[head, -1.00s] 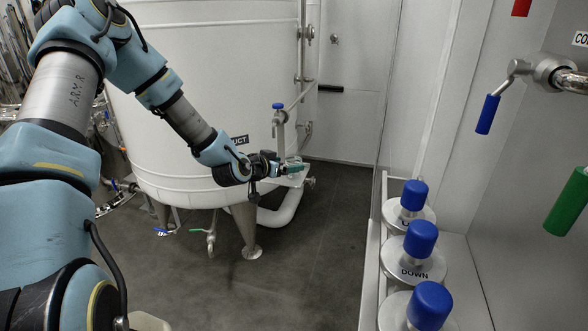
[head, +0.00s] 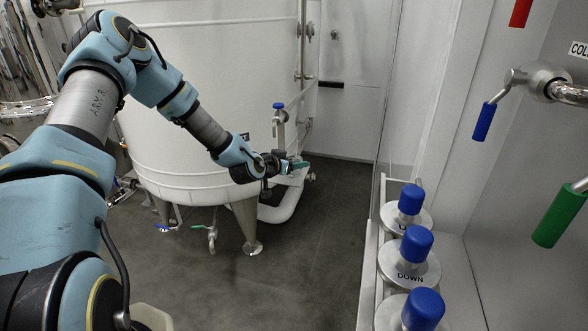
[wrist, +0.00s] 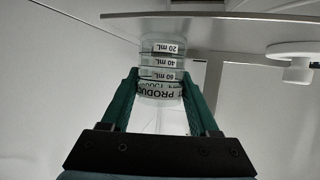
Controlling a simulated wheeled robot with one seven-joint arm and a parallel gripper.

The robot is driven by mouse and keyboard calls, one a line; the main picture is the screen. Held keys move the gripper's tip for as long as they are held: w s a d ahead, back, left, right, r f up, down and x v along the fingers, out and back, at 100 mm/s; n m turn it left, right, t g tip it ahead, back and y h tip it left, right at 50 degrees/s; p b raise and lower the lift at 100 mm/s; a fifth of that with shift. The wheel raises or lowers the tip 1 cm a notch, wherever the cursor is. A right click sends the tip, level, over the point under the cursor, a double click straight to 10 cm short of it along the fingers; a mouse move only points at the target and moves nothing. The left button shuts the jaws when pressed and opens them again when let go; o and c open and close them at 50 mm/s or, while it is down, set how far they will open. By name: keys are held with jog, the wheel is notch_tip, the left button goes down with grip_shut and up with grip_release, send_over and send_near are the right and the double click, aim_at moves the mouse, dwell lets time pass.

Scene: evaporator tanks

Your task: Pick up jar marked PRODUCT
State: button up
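The clear jar (wrist: 160,72), with mL marks and a PRODUCT label, is between my gripper's green fingers in the wrist view. Its lettering is upside down there. My gripper (wrist: 160,78) appears shut on it, with a finger against each side around the label. In the head view, my gripper (head: 297,165) is beside the large white tank (head: 220,90), below a blue-topped valve. The jar is too small to make out clearly there.
The blue-topped valve (head: 279,117) and a white pipe (head: 284,207) are close to my gripper. The floor (head: 320,235) between is clear.

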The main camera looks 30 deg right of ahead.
grip_shut()
jog(key=shift+r, duration=0.1)
dwell(0.4)
